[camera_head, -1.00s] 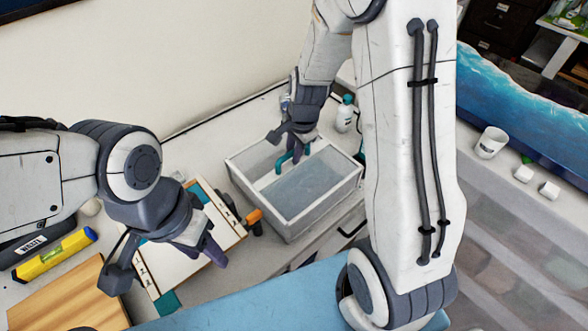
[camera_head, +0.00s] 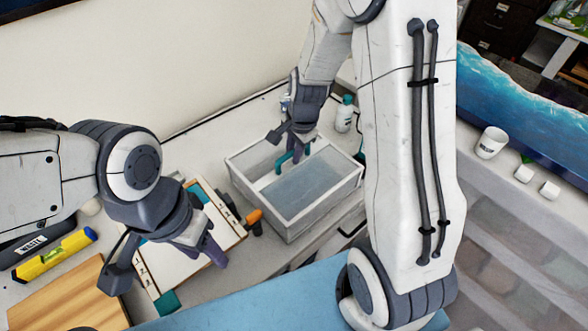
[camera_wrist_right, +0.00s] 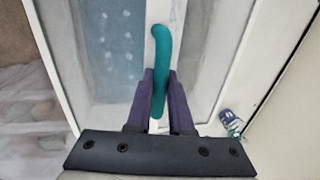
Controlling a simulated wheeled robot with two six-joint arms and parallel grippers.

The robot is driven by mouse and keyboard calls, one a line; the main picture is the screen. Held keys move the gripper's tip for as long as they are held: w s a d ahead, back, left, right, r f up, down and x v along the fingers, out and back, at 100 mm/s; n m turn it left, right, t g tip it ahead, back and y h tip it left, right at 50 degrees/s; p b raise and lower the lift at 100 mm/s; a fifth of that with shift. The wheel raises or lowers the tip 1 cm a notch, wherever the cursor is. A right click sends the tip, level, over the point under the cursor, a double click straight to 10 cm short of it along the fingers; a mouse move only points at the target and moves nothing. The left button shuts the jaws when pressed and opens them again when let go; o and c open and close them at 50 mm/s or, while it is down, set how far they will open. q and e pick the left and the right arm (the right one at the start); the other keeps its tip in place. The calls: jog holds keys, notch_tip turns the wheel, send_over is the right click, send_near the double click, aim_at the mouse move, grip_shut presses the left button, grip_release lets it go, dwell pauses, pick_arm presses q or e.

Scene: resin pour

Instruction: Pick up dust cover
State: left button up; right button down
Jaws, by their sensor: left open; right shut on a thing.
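The dust cover (camera_head: 330,209) is a clear box with a white frame and a teal handle (camera_head: 283,164) on top. It is at the middle of the worktop in the head view. Its white top bar and teal handle (camera_wrist_right: 161,45) also show in the right wrist view. My right gripper (camera_head: 294,150) is over the cover, and its purple fingers (camera_wrist_right: 160,88) are shut on the handle. I cannot tell whether the cover's base touches the worktop. My left gripper (camera_head: 167,262) is open and empty, to the left of the cover, above a white board.
The white board (camera_head: 160,268) and an orange-handled tool (camera_head: 254,217) lie left of the cover. A bottle (camera_head: 344,114) stands behind it. A yellow level (camera_head: 54,255) and wooden board (camera_head: 70,290) are far left. A white mug (camera_head: 491,143) stands at right.

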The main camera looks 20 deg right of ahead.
jog(key=shift+r, duration=0.2)
notch_tip(320, 180, up, 18)
dwell(0.5)
jog(key=shift+f, duration=0.15)
